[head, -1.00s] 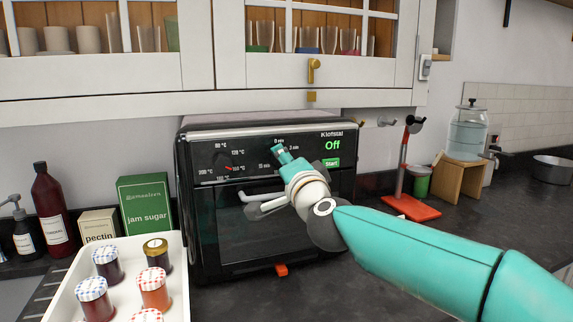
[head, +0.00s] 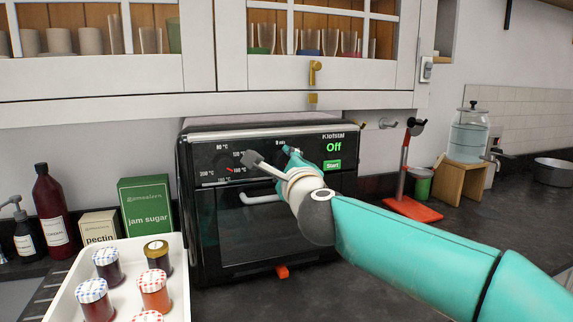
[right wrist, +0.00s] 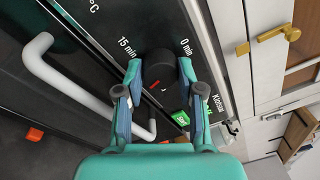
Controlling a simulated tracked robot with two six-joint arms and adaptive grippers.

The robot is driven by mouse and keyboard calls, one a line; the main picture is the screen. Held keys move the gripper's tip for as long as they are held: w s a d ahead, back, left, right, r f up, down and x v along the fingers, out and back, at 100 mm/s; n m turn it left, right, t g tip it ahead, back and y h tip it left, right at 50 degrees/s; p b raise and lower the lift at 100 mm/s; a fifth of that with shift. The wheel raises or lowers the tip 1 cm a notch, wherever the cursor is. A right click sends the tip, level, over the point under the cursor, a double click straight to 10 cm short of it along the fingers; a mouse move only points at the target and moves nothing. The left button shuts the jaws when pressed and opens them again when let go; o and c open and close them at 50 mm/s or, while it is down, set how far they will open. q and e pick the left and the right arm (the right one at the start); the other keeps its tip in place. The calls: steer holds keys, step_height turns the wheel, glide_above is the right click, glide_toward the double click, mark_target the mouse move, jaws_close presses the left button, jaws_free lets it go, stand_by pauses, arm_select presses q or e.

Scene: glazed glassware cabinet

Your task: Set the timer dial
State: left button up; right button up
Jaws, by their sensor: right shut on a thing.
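The timer dial (right wrist: 160,72) is a black round knob with a small red mark on the oven's front panel. In the right wrist view it sits between "15 min" and "0 min" labels. My right gripper (right wrist: 160,78) is shut on it, one teal finger on each side. In the head view my right gripper (head: 289,152) reaches the panel under the "0 min" label and hides most of the dial. The black oven (head: 205,225) shows a green "Off" display (head: 333,147) and a green Start button (head: 332,165). My left gripper is not in view.
The oven's pale door handle (head: 258,199) runs just below the panel. A white tray (head: 183,290) of jam jars stands at the left, near a jam sugar box (head: 146,209). A red stand (head: 413,209) is at the right. Glazed cabinets (head: 100,80) hang above.

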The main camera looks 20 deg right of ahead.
steer(key=shift+f+m+g, duration=0.15)
steer(key=shift+f+m, duration=0.05)
steer(key=shift+m, duration=0.6)
steer(key=shift+f+m+g, duration=0.15)
steer(key=shift+f+m, duration=0.05)
steer(key=shift+m, duration=0.6)
steer(key=o, duration=1.1)
steer(key=shift+o, duration=0.2)
steer(key=shift+r, duration=0.25)
steer(key=shift+s, duration=0.6)
steer(key=s, duration=1)
steer(key=shift+s+a, duration=0.35)
steer(key=shift+s, duration=0.05)
